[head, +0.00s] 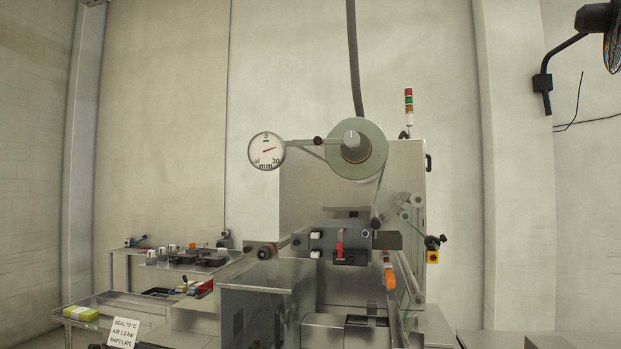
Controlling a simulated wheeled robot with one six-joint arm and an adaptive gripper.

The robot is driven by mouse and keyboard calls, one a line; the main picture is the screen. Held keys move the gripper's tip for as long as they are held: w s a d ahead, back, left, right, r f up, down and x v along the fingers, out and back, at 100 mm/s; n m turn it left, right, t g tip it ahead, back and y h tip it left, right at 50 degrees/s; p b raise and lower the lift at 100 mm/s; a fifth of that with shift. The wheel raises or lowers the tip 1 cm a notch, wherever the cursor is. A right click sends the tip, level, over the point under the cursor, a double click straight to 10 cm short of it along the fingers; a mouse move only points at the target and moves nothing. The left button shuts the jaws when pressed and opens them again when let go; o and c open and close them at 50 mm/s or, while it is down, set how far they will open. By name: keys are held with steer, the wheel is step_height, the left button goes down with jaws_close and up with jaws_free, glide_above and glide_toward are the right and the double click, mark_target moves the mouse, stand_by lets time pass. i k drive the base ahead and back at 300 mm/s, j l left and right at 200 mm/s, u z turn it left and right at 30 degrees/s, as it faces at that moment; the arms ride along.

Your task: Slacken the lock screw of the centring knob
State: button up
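A packing machine (300,195) stands ahead. My gripper is not in this view.
A dark control box (302,243) carries a red handle (339,250). An orange-handled part (388,278) stands to its right. Side tables (122,250) with small parts stand left, near a sign reading SEAL 70 °C (123,335). A fan (598,18) hangs upper right.

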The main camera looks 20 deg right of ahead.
mark_target(317, 141)
steer(key=i+j+z, duration=0.35)
steer(key=j+z, duration=0.15)
steer(key=j, duration=0.15)
steer(key=i+j+z, duration=0.25)
steer(key=k+j, duration=0.1)
